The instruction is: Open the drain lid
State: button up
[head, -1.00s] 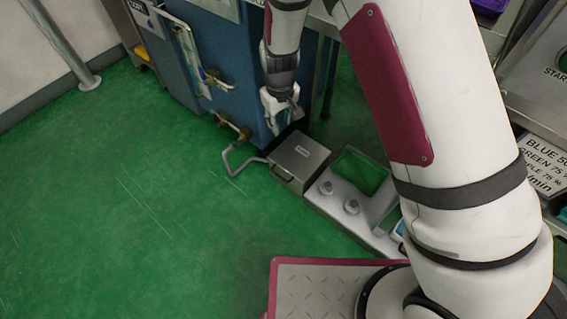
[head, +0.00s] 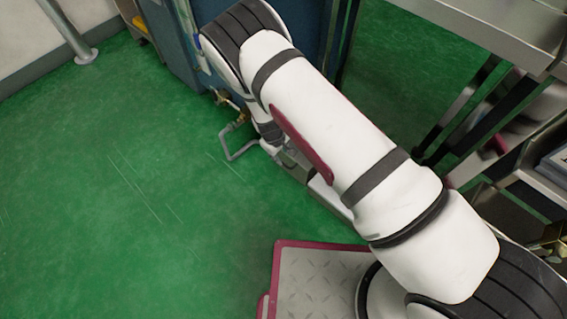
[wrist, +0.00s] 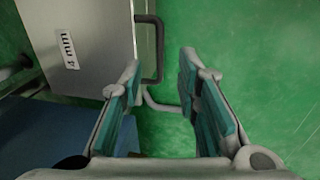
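The drain lid (wrist: 85,45) shows in the wrist view as a flat grey metal top with a white "4 mm" label. It looks closed. A dark U-shaped handle (wrist: 157,50) sticks out from its right side. My gripper (wrist: 160,78) is open and empty. Its two teal-padded fingers point toward the handle, which lies just ahead of the gap, nearer the left finger. I cannot tell whether the left finger touches the lid or handle. In the head view my arm hides most of the lid and the gripper.
A bent grey pipe (head: 228,150) runs out from brass valves on the blue cabinet (head: 305,75); it also shows between my fingers in the wrist view (wrist: 158,103). Green floor (head: 130,210) is clear at left. Metal shelving (head: 490,25) stands at right.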

aim_at(284, 163)
jog(key=f+b, duration=0.1)
jog(key=f, duration=0.1)
jog(key=w+f+b, duration=0.1)
jog(key=f, duration=0.2)
jog(key=d+f+b, duration=0.1)
jog(key=f, duration=0.2)
jog(key=shift+w, duration=0.15)
grip_shut()
